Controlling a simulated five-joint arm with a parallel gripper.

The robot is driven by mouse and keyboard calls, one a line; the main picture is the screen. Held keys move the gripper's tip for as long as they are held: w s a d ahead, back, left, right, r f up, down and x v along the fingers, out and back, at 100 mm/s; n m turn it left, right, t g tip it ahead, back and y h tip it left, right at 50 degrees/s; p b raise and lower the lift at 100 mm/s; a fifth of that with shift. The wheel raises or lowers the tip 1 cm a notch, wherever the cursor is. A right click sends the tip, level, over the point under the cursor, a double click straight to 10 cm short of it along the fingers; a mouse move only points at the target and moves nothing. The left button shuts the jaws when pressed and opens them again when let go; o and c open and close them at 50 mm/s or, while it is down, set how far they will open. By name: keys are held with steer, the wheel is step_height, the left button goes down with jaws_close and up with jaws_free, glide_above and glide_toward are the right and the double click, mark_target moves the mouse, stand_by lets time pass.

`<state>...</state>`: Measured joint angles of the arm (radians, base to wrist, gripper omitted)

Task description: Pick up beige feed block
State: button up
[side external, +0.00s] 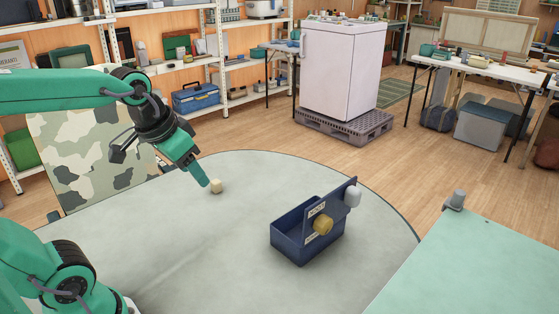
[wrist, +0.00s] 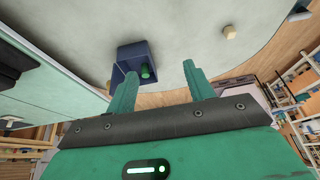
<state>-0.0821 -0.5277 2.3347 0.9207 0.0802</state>
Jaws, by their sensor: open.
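The beige feed block (side external: 216,186) is a small cube lying on the round grey table top. In the wrist view it shows at the upper right (wrist: 229,32), outside the space between the fingers. My gripper (side external: 204,184) points down at the block's left in the side view, where its tip looks close to the block. In the wrist view my gripper (wrist: 159,68) has its two green fingers spread with nothing held between them. The exact gap to the block cannot be told.
A green table (side external: 480,270) is at lower right. The table around the block is clear.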

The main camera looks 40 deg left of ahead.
steer(key=w+a+g, duration=0.1)
steer(key=w+a, duration=0.4)
steer(key=w, duration=0.2)
steer(key=g, duration=0.4)
glide_above(216, 181)
steer(key=f, duration=1.7)
steer(key=shift+s+d, duration=0.3)
steer(key=shift+a+f, duration=0.25)
steer(key=shift+a, duration=0.05)
steer(key=shift+f, duration=0.1)
steer(key=shift+f, duration=1.25)
steer(key=shift+f, duration=0.1)
steer(key=shift+w+f, duration=0.2)
steer(key=shift+f, duration=2.25)
steer(key=shift+c, duration=0.2)
